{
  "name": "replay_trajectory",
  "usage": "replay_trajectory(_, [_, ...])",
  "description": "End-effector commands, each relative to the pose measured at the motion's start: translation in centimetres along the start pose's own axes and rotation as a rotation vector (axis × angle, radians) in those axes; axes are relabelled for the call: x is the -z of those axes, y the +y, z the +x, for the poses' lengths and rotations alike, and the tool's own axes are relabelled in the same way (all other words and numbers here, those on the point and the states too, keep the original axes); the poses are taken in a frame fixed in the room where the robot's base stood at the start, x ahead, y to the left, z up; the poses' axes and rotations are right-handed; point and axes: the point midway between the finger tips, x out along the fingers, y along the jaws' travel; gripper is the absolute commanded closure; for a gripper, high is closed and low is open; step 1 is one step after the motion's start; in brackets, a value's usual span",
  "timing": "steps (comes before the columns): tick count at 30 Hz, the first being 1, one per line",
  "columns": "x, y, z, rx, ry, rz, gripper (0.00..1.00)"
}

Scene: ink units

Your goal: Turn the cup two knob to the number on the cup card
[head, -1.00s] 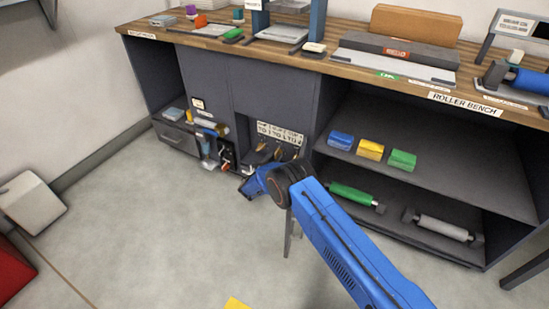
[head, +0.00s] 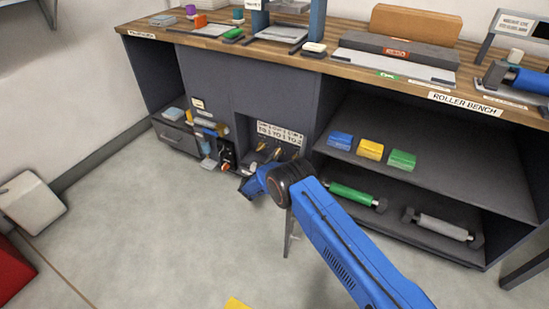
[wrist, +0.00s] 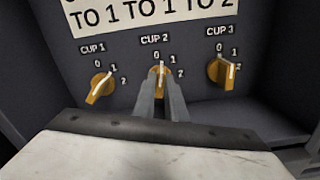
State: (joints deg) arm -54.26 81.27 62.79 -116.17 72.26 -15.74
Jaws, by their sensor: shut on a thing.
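The cup two knob (wrist: 154,76) is orange with a white pointer line, under the label CUP 2 in the wrist view. My gripper (wrist: 161,88) is shut on it, and the fingers hide its lower part. The visible pointer stands about upright, near the 1; its exact setting is hard to tell. The card (wrist: 150,14) above reads "TO 1 TO 1 TO 2" on its lower line; its upper line is cut off. The card also shows in the head view (head: 281,133), too small to read surely. There, my blue arm hides much of the gripper.
The cup one knob (wrist: 101,88) is left of my gripper and the cup three knob (wrist: 222,71) right, both close by. The knobs sit in a recess under the bench (head: 345,66). A shelf with coloured blocks (head: 370,149) is at right.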

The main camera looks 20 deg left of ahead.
Motion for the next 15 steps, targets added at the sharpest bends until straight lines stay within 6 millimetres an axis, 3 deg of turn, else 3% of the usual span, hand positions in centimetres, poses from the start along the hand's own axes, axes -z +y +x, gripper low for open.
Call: replay_trajectory(15, [0.06, -0.21, -0.06, 0.001, -0.001, 0.386, 1.00])
